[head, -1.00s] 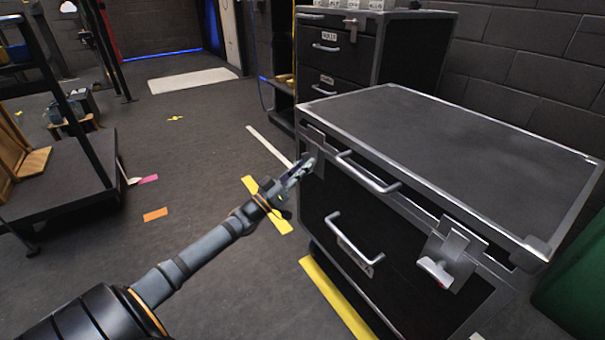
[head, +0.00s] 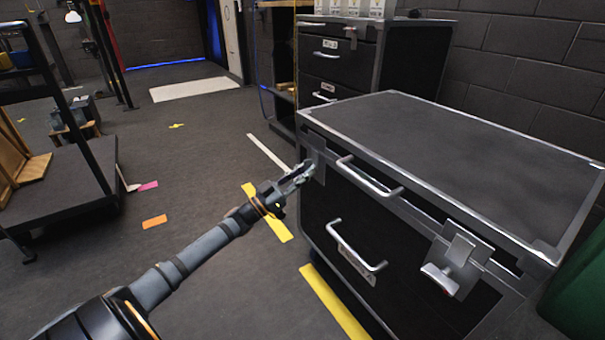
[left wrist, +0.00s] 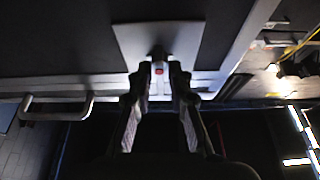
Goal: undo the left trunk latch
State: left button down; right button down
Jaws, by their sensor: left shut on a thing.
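A black trunk (head: 450,215) with silver metal edges stands at the right of the head view, its lid down. The left latch (head: 319,158) is on its front near the left corner, partly hidden by my left gripper (head: 305,172). In the left wrist view the latch's pale plate (left wrist: 128,40) and its small handle with a red mark (left wrist: 158,69) lie between the fingertips. My left gripper (left wrist: 159,82) is shut on this handle. The right latch (head: 452,258), a silver plate with a T-shaped handle, is at the trunk's front right. My right gripper is out of view.
Two silver handles stick out of the trunk's front, an upper one (head: 369,180) and a lower one (head: 357,248). A drawer cabinet (head: 420,60) stands behind. A dark cart (head: 60,190) is at the left. The floor between is clear, with tape marks.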

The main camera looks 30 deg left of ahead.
pick_arm(q)
jog(key=c, duration=1.5)
grip_release()
jog(key=v, duration=1.2)
jog(key=shift+f, duration=0.1)
